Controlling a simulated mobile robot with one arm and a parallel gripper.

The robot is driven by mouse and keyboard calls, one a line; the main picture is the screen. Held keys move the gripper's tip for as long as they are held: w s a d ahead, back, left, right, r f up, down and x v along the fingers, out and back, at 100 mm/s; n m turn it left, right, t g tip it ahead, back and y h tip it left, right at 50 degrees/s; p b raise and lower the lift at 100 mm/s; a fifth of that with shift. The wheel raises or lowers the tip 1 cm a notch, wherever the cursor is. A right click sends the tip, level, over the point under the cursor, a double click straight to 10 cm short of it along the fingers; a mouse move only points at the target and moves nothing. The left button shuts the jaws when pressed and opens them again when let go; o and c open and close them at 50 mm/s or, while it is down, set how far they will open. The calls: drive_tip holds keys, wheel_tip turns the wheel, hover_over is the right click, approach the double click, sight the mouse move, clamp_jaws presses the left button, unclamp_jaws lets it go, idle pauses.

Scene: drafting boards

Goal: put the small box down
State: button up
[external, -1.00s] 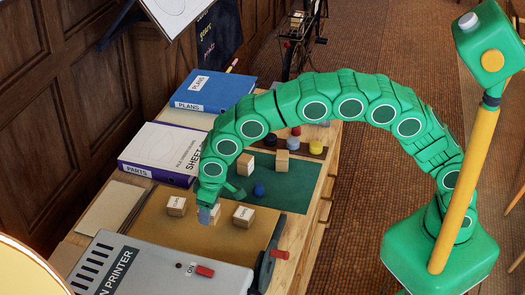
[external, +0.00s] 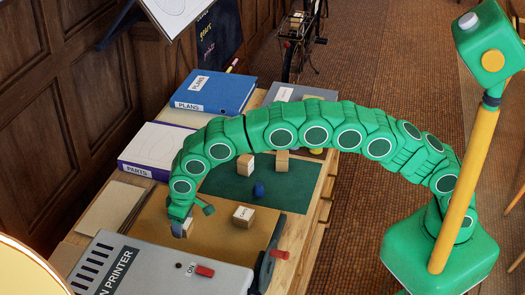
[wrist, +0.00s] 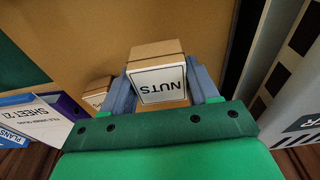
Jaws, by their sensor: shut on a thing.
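My gripper (external: 182,229) is low over the tan board (external: 213,252), left of its middle. In the wrist view its blue fingers (wrist: 161,76) are shut on a small cardboard box (wrist: 157,52) with a white label reading NUTS. In the external view the fingers and wrist mostly hide this box. I cannot tell whether its underside touches the board. Another small box (wrist: 97,86) sits to the left of the held one in the wrist view, apart from it. A labelled box (external: 243,216) sits on the board to the right of my gripper.
The grey printer (external: 170,268) stands close in front. A purple binder (external: 150,168) and blue binder (external: 212,106) lie behind. Bare board lies around my gripper.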

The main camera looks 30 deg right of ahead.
sight(180, 242)
drive_tip(key=shift+w+a+f, duration=0.2)
drive_tip(key=shift+a+f, duration=0.1)
drive_tip(key=shift+f, duration=0.3)
drive_tip(key=shift+w+a+f, duration=0.2)
drive_tip(key=shift+a+f, duration=0.1)
drive_tip(key=shift+f, duration=1.5)
drive_tip(key=shift+f, duration=0.1)
drive_tip(key=o, duration=1.1)
drive_tip(key=r, duration=0.8)
drive_tip(key=s+d+r, duration=0.1)
drive_tip(key=r, duration=0.3)
drive_tip(key=shift+s+d+r, duration=0.1)
